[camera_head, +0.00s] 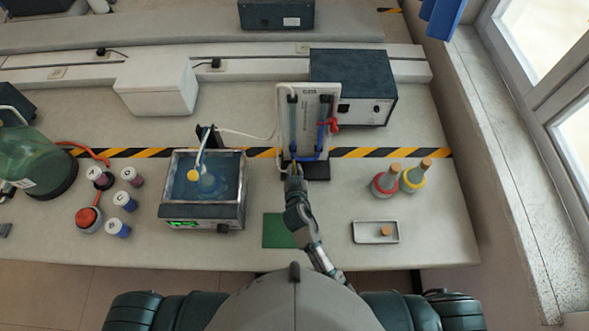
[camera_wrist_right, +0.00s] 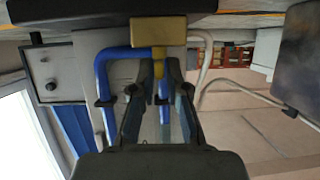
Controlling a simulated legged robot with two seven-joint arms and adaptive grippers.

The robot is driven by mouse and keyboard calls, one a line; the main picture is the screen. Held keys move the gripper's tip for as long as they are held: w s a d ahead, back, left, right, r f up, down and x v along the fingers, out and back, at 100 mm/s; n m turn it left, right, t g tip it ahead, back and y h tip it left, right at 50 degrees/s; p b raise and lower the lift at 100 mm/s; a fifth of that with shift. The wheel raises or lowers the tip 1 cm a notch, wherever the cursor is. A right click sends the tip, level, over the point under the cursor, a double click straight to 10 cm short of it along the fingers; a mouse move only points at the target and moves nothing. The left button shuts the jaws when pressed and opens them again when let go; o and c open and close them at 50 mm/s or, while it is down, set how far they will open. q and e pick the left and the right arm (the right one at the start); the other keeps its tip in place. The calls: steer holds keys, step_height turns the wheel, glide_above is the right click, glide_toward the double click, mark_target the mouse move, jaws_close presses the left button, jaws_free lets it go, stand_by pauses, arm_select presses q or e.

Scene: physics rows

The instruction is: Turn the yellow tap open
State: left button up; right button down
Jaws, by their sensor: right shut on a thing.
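The yellow tap (camera_wrist_right: 158,66) shows in the right wrist view as a narrow yellow handle below a brass-coloured block (camera_wrist_right: 159,31), beside blue tubing (camera_wrist_right: 103,80). My right gripper (camera_wrist_right: 157,88) has its fingers on either side of the handle and is shut on it. In the head view my right gripper (camera_head: 294,176) reaches the foot of the upright white panel (camera_head: 311,98), and hides most of the tap there. My left gripper is not in view.
A water bath (camera_head: 202,212) with a yellow disc (camera_head: 193,175) stands left of the panel. Two stoppered flasks (camera_head: 386,181) and a small tray (camera_head: 366,240) are at right. A dark box (camera_head: 340,70) stands behind. A green mat (camera_head: 277,232) lies in front.

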steer(key=n+y+p, duration=0.1)
steer(key=p, duration=0.1)
steer(key=n+g+y+p, duration=0.1)
steer(key=n+y+p, duration=0.1)
steer(key=p, duration=0.1)
steer(key=d+n+y+p, duration=0.1)
steer(key=y+p, duration=0.1)
steer(key=shift+w+r+n+p, duration=0.15)
steer(key=shift+r+n+p, duration=0.15)
steer(key=shift+r+p, duration=0.05)
steer(key=shift+w+d+f+n+g+y+p, duration=0.15)
steer(key=shift+d+n+g+y+p, duration=0.1)
steer(key=shift+n+g+y+p, duration=0.55)
steer(key=shift+w+d+n+y, duration=0.1)
steer(key=shift+n+y, duration=0.5)
steer(key=shift+w+d+f+n+g+y+b, duration=0.1)
steer(key=shift+f+n+g+y+b, duration=0.1)
steer(key=shift+n+g+y+b, duration=0.5)
steer(key=n+g+b, duration=0.1)
steer(key=n+g+y+b, duration=0.2)
steer(key=shift+w+d+f+n+g+b, duration=0.1)
steer(key=shift+w+d+n+g+b, duration=0.05)
steer(key=shift+w+n+g+b, duration=0.15)
steer(key=shift+n+g+y+b, duration=0.6)
steer(key=shift+n+g+b, duration=0.2)
steer(key=shift+n+g, duration=0.3)
